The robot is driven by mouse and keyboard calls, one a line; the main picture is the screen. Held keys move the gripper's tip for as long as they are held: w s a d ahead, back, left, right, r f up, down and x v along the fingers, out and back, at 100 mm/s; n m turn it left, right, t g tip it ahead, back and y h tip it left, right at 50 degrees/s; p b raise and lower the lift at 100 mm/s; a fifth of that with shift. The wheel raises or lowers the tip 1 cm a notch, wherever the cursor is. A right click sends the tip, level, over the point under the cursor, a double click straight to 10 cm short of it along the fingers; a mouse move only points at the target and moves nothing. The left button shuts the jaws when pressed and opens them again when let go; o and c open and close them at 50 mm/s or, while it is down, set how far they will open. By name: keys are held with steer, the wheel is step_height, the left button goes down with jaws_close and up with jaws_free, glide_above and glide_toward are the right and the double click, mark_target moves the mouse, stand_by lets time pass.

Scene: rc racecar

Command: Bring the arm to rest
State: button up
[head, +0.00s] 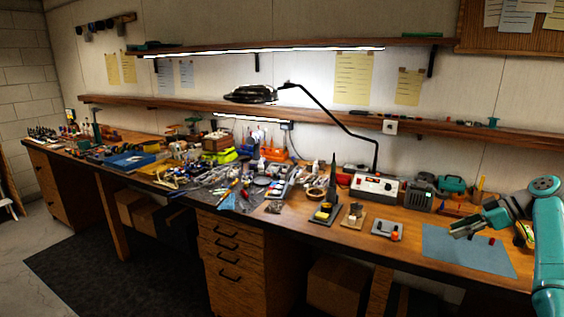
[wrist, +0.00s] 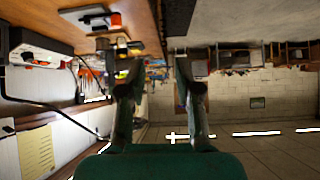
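My arm (head: 546,240) is teal and stands at the far right of the head view. It reaches left over the right end of the workbench (head: 410,250). My gripper (head: 462,228) is above the blue-grey mat (head: 440,248) and points to the left. In the wrist view, the two fingers of my gripper (wrist: 154,65) are spread apart with nothing between them. Small red and dark pieces (head: 492,240) show at the mat, close to the gripper; I cannot tell exactly what they are.
A small grey device with an orange part (head: 387,230) sits left of the mat. The left of the bench is crowded. Shelves (head: 330,114) run along the wall.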

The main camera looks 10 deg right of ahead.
steer(key=a+f+m+t+h, duration=0.15)
steer(key=a+f, duration=0.25)
steer(key=f, duration=0.6)
steer(key=a+f+m, duration=0.2)
steer(key=a+f, duration=0.3)
steer(key=f, duration=0.4)
steer(key=a+f+m+h, duration=0.15)
steer(key=a+f, duration=0.25)
steer(key=f, duration=0.6)
steer(key=s+a+f+m+t+h, duration=0.2)
steer(key=s+a+f+m+h, duration=0.15)
steer(key=s+a+f, duration=1.2)
steer(key=s+a+r+m+t+h, duration=0.1)
steer(key=s+a, duration=0.3)
steer(key=s, duration=0.8)
steer(key=s+a+r+m+t+h, duration=0.1)
steer(key=s+a, duration=0.2)
steer(key=s, duration=0.9)
steer(key=s+a+r+t, duration=0.1)
steer(key=s+a+r, duration=0.1)
steer(key=s+r, duration=0.6)
steer(key=s+a+r+t, duration=0.2)
steer(key=s+r, duration=0.7)
steer(key=r, duration=0.5)
steer(key=shift+s+r+y, duration=0.15)
steer(key=shift+r+y, duration=0.2)
